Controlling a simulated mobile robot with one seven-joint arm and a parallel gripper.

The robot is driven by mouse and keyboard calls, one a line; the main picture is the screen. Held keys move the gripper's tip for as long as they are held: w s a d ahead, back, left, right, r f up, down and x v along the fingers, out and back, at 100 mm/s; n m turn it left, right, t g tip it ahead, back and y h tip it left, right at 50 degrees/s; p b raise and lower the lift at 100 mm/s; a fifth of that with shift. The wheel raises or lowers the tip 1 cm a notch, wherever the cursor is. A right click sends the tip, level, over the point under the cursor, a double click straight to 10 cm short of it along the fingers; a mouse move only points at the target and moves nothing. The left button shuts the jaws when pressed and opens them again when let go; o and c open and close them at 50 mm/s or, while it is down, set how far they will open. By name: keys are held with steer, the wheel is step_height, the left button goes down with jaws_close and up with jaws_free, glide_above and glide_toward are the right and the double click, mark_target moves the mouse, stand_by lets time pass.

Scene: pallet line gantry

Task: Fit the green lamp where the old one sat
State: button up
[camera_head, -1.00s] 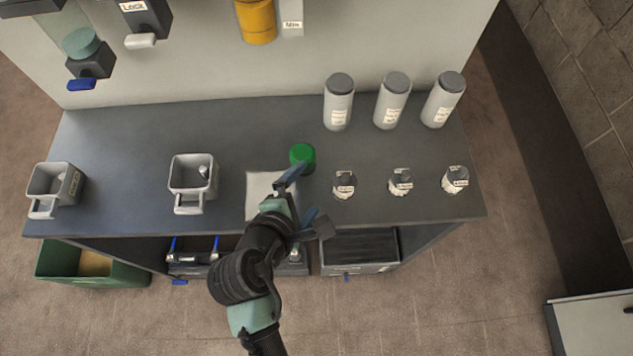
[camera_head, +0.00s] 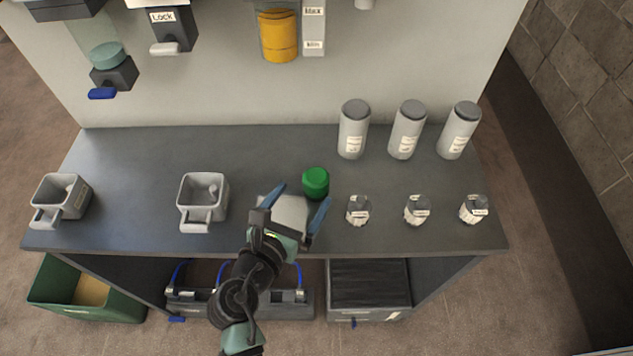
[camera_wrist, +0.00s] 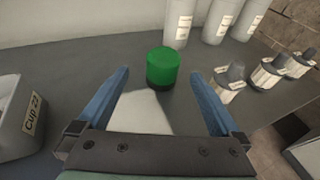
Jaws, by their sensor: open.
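The green lamp (camera_head: 315,183) stands upright on the grey bench, at the back right corner of a pale square (camera_head: 285,214). In the wrist view the lamp (camera_wrist: 162,68) is a short green cylinder with a dark base, beyond my fingertips and roughly centred between them. My gripper (camera_head: 299,198) is open and empty, with blue fingers on either side of the pale square, just in front of the lamp. It also shows in the wrist view (camera_wrist: 160,80), with the fingers apart and not touching the lamp. I cannot make out the old lamp's seat for certain.
Several small labelled pieces, including one near the lamp (camera_head: 358,210), stand to its right. White bottles (camera_head: 353,130) stand behind. Grey cups (camera_head: 203,203) sit to the left. Wall fixtures include a yellow cylinder (camera_head: 279,38) and a Lock box (camera_head: 168,26). The bench between cups and wall is clear.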

mark_target(311, 188)
steer(key=shift+d+x, duration=0.2)
steer(key=shift+x, duration=2.55)
steer(key=shift+s+r, duration=0.1)
steer(key=shift+r, duration=0.1)
jaws_close()
